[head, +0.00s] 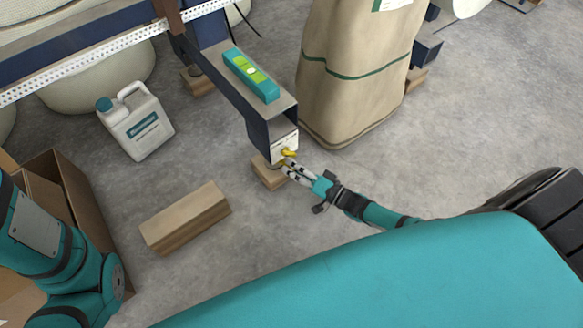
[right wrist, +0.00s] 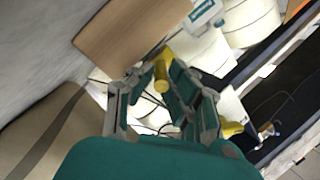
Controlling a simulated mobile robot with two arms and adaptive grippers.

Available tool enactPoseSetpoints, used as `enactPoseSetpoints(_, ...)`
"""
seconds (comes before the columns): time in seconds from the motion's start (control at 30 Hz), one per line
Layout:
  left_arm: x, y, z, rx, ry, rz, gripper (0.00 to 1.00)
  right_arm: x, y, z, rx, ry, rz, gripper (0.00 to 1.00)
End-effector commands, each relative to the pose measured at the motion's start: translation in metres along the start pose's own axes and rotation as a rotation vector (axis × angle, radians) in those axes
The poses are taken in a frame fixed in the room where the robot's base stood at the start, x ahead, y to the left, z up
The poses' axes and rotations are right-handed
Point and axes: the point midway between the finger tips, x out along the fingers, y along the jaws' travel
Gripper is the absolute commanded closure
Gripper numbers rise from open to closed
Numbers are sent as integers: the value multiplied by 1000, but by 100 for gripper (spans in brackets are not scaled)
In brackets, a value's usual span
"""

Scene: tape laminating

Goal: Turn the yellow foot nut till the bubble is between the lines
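The yellow foot nut (head: 288,152) sits at the lower end of the dark blue frame beam (head: 232,85). A teal spirit level (head: 265,89) lies on top of the beam. Its green vial shows a pale bubble (head: 251,71), but the lines are too small to read. My right gripper (head: 285,167) is at the nut with its fingers apart. In the right wrist view, the nut (right wrist: 161,78) shows between the fingertips of my right gripper (right wrist: 164,72); contact is unclear. My left arm shows at lower left, its gripper outside the picture.
A wooden block (head: 267,173) is under the foot. Another block (head: 186,220) lies on the floor to the left. A white jug (head: 137,125) and a cardboard box (head: 86,205) stand farther left. A large tan sack (head: 350,75) stands close to the beam's right side.

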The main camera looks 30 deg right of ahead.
Motion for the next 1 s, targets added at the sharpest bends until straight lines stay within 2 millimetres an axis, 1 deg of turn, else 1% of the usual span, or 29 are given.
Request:
enactPoseSetpoints(0.37, 0, 0, 1, -2, -2, -4, 60, 0, -1, 0, 0, 0, -4, 76)
enactPoseSetpoints(0.47, 0, -1, 2, -2, -4, -6, 60, -4, -1, 0, -1, 0, -3, 76)
enactPoseSetpoints(0.57, 0, -1, 1, -2, -3, -5, 60, -16, 0, 1, 0, -1, -1, 76)
enactPoseSetpoints(0.67, 0, 0, 1, -2, -2, -4, 60, -35, 0, 1, 0, -2, 0, 76)
enactPoseSetpoints(0.9, 0, 0, 0, -1, -1, -2, 60, -86, 0, 2, 1, -3, -1, 76)
enactPoseSetpoints(1.0, 0, 0, 0, -1, 0, -2, 60, -102, 0, 1, 0, -2, -2, 76)
